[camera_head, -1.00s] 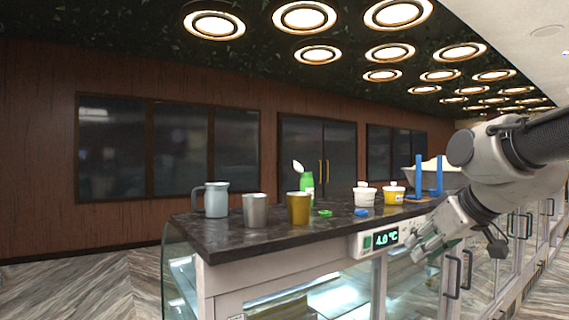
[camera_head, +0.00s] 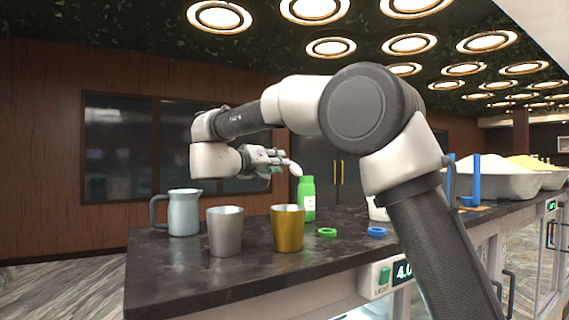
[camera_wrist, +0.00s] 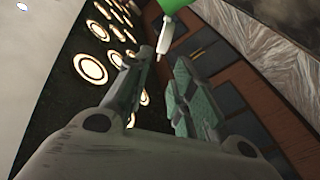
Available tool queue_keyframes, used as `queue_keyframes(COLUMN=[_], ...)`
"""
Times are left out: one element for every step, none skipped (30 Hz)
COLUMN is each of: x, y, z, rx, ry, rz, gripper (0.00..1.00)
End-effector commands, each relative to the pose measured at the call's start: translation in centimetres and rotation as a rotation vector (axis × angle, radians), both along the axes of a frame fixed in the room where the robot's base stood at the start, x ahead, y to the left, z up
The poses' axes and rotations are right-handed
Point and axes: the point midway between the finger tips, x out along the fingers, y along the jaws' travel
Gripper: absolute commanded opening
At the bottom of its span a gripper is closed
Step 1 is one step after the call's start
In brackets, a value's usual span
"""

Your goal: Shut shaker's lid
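The shaker (camera_head: 307,200) is a green bottle standing upright on the dark counter, behind the golden cup. Its white lid (camera_head: 296,169) is swung open, tilted up to the left of the bottle's top. My gripper (camera_head: 281,162) is just left of the lid, at about the lid's height. In the wrist view, the fingers (camera_wrist: 157,65) are apart with nothing between them. The white lid (camera_wrist: 165,40) is beyond the fingertips, and part of the green shaker (camera_wrist: 174,5) shows at the top edge. I cannot tell whether a finger touches the lid.
A golden cup (camera_head: 287,229), a steel cup (camera_head: 225,232) and a grey-blue jug (camera_head: 184,213) stand on the counter (camera_head: 180,270) at left. A green ring (camera_head: 327,232) and a blue ring (camera_head: 376,232) lie to the right. My arm hides part of the counter.

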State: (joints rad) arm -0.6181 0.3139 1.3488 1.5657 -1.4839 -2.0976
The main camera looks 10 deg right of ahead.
Motion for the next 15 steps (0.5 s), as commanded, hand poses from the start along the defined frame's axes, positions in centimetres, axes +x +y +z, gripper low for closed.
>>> queue_keyframes(x=[0.4, 0.7, 1.2, 1.6, 1.9, 2.4, 2.7, 3.0, 3.4, 3.6, 3.8, 4.1, 4.2, 4.3, 4.4], y=[-0.6, -1.0, -1.6, -2.0, -2.4, -3.0, -3.4, -3.7, -4.2, -4.4, -4.7, -4.9, -5.1, -5.3, -5.4], z=[0.0, 0.0, 0.0, 0.0, 0.0, 0.0, 0.1, 0.1, 0.1, 0.1, 0.1, 0.1, 0.1, 0.1, 0.1], rx=[-0.001, 0.000, 0.000, 0.000, 0.000, 0.000, 0.000, 0.000, 0.001, 0.000, 0.001, 0.000, 0.000, 0.000, 0.000], ry=[-0.001, 0.000, -0.001, -0.001, -0.002, -0.001, -0.003, -0.002, -0.003, -0.004, -0.003, -0.003, -0.003, -0.003, -0.003], rz=[-0.003, -0.002, -0.003, -0.003, -0.002, -0.003, -0.002, -0.002, -0.002, -0.001, 0.000, 0.000, 0.000, 0.000, 0.000], gripper=[0.25, 0.25, 0.25, 0.25, 0.25, 0.25, 0.25, 0.25, 0.25, 0.25, 0.25, 0.25, 0.25, 0.25, 0.25])
